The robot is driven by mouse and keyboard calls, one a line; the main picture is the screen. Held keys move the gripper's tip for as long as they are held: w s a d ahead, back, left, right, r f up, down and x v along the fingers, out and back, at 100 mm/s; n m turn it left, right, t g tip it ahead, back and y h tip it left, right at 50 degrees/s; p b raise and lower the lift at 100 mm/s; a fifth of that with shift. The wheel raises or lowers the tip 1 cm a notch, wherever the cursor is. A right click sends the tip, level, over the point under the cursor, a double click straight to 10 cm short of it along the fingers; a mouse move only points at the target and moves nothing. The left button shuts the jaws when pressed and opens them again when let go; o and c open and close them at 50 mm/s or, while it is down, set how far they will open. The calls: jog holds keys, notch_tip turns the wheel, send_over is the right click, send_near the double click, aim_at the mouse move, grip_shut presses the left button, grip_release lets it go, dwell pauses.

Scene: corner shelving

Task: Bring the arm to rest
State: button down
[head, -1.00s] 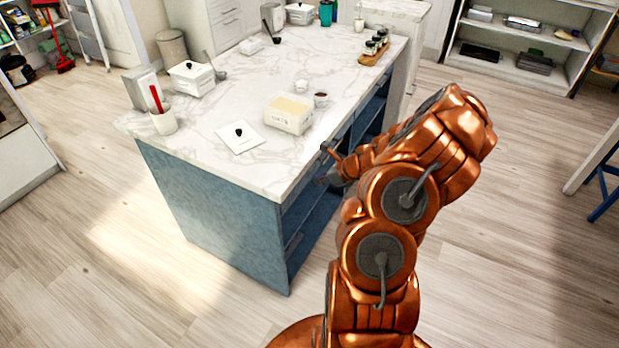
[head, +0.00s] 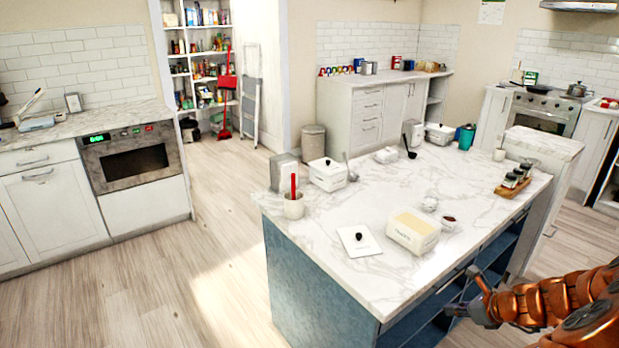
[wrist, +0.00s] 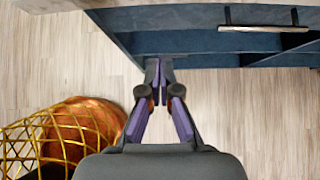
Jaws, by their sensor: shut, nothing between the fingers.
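My gripper (wrist: 159,75) is shut and empty in the wrist view, its fingertips together in front of the dark blue island's lower shelves. In the head view my gripper (head: 462,292) and copper-coloured arm show at the lower right, beside the open-shelf side of the kitchen island (head: 320,290). I cannot tell from the pictures whether the fingertips touch the island.
The white marble top holds an open butter dish (head: 413,232), its lid (head: 359,241), a utensil pot (head: 293,205) and a spice tray (head: 513,187). A drawer handle (wrist: 263,28) is above the shelves. A yellow wire basket (wrist: 35,135) shows lower left. Floor left of the island is clear.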

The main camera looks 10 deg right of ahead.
jog(key=w+a+r+n+g+y, duration=0.1)
jog(key=a+r+n, duration=0.3)
jog(key=a, duration=0.3)
jog(key=w+a+r+n+g+y, duration=0.1)
jog(key=a+r+n, duration=0.3)
jog(key=a, duration=0.3)
jog(key=s+a+r+n+g+p, duration=0.1)
jog(key=s+a+r+n+g, duration=0.1)
jog(key=s+a+n, duration=0.3)
jog(key=a+r+n+g, duration=0.1)
jog(key=a+r+n, duration=0.15)
jog(key=a, duration=0.35)
jog(key=s+a+r+n+g+p, duration=0.1)
jog(key=s+a+r+n+g, duration=0.1)
jog(key=s+a+r+n, duration=0.3)
jog(key=s+a+r+n+g+h+p, duration=0.2)
jog(key=s+n+h, duration=0.3)
jog(key=s+n, duration=0.6)
jog(key=s+r+g, duration=0.1)
jog(key=s, duration=0.6)
jog(key=shift+a, duration=0.4)
